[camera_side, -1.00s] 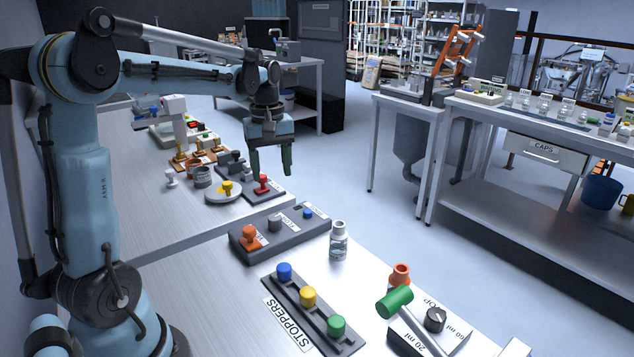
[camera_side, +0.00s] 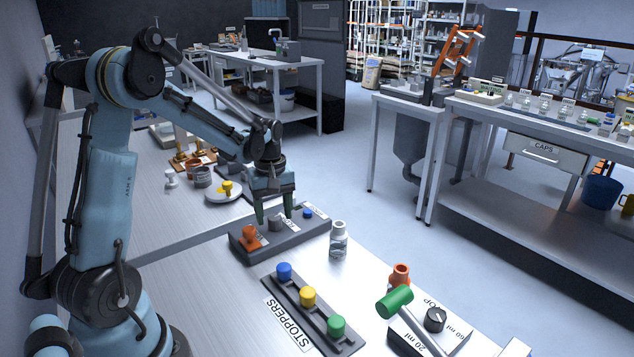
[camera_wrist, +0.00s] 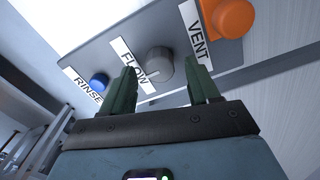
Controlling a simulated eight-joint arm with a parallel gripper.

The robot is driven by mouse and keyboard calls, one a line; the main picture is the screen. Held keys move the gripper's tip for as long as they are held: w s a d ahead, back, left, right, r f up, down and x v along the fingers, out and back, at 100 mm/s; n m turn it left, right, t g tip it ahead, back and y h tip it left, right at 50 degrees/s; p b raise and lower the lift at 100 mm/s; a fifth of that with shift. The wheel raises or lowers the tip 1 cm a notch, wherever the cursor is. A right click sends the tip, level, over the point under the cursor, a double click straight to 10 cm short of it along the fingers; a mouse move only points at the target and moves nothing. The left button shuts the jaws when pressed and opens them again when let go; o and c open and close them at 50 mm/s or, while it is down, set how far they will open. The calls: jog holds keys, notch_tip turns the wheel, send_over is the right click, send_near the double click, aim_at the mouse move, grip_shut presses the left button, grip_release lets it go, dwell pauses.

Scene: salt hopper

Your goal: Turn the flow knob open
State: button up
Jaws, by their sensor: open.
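The flow knob (camera_wrist: 160,63) is a grey round knob with a pale pointer line, on a grey panel beside a label reading FLOW (camera_wrist: 129,64). In the side view the knob (camera_side: 275,224) sits mid-panel, partly hidden by my fingers. My gripper (camera_wrist: 164,75) is open, with its two green fingers on either side of the knob in the wrist view. In the side view my gripper (camera_side: 274,218) points down over the panel (camera_side: 290,241). I cannot tell whether the fingers touch the knob.
An orange VENT knob (camera_wrist: 231,18) and a blue RINSE button (camera_wrist: 98,81) flank the flow knob. A STOPPERS rack (camera_side: 318,321) with blue, yellow and green stoppers lies in front.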

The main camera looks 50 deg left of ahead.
jog(key=shift+f, duration=0.25)
jog(key=c, duration=1)
jog(key=shift+c, duration=0.2)
